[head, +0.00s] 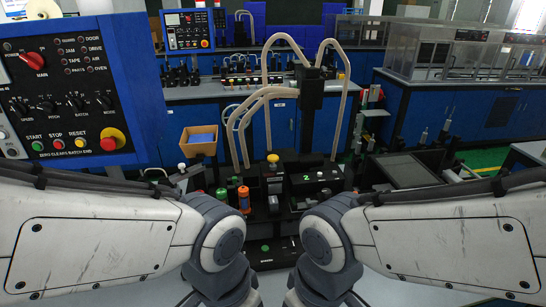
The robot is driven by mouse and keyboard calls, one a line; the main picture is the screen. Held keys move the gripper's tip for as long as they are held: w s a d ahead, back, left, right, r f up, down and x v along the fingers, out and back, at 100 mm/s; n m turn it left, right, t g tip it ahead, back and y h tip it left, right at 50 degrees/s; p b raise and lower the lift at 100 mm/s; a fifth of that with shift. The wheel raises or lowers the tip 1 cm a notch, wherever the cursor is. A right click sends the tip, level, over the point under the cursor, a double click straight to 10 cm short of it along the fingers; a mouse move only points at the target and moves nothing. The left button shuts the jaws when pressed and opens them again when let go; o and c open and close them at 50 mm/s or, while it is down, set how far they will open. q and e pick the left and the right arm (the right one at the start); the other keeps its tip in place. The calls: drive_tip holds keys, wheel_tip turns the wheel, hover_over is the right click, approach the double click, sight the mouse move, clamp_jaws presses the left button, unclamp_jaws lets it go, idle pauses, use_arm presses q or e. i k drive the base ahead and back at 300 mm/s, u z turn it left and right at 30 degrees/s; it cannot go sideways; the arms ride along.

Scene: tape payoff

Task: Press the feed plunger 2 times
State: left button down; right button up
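A black machine (285,195) stands at the middle, between my two arms. A yellow-topped knob (272,158) stands upright at its top centre, and a white-topped knob (181,166) stands at its left. I cannot tell for sure which part is the feed plunger. A small display (306,177) on the machine shows a green 2. A green-capped part (221,193) and an orange cylinder (243,199) stand on the left front. My arms come in from both sides and bend down at the bottom middle. Neither gripper's fingers show.
A blue control panel (70,90) with a red knob and several buttons fills the left. Beige hoses (285,90) rise behind the machine. A cardboard box (198,145) stands behind left. A dark flat tray or screen (405,170) lies to the right. Blue benches line the back.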

sight(272, 158)
drive_tip(key=k, duration=1.35)
drive_tip(key=z, duration=0.6)
drive_tip(key=i, duration=1.5)
drive_tip(key=u, duration=0.35)
